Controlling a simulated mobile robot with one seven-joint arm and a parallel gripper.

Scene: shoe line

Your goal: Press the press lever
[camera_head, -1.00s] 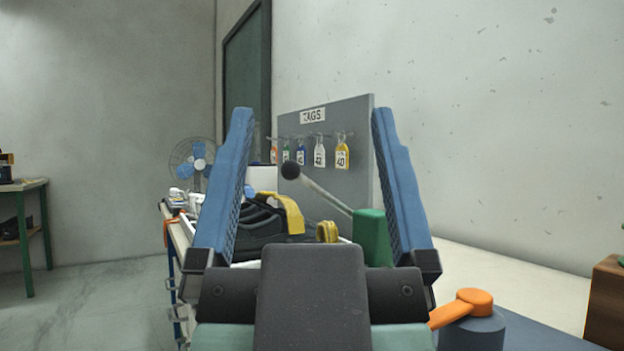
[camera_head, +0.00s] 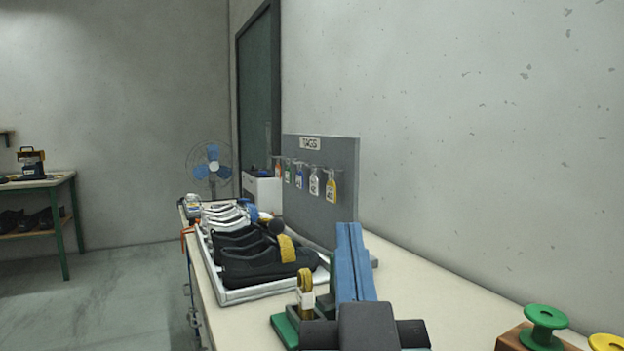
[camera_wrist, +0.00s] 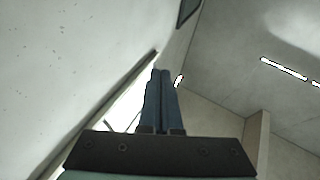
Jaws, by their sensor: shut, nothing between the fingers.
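The press shows in the head view as a green base (camera_head: 285,330) at the table's near edge, partly behind my gripper. A black ball knob (camera_head: 277,228), which looks like the end of the press lever, shows over the dark shoes. Most of the lever's rod and the green post are hidden behind my fingers. My gripper (camera_head: 349,227) is shut and empty, its blue fingers side by side, to the right of the knob. I cannot tell whether it touches the lever. The wrist view shows the shut fingers (camera_wrist: 161,73) against wall and ceiling.
A white tray (camera_head: 262,294) of shoes (camera_head: 262,267) lies along the table's left. A grey tag board (camera_head: 335,190) stands behind. Green (camera_head: 545,325) and yellow spools are at right.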

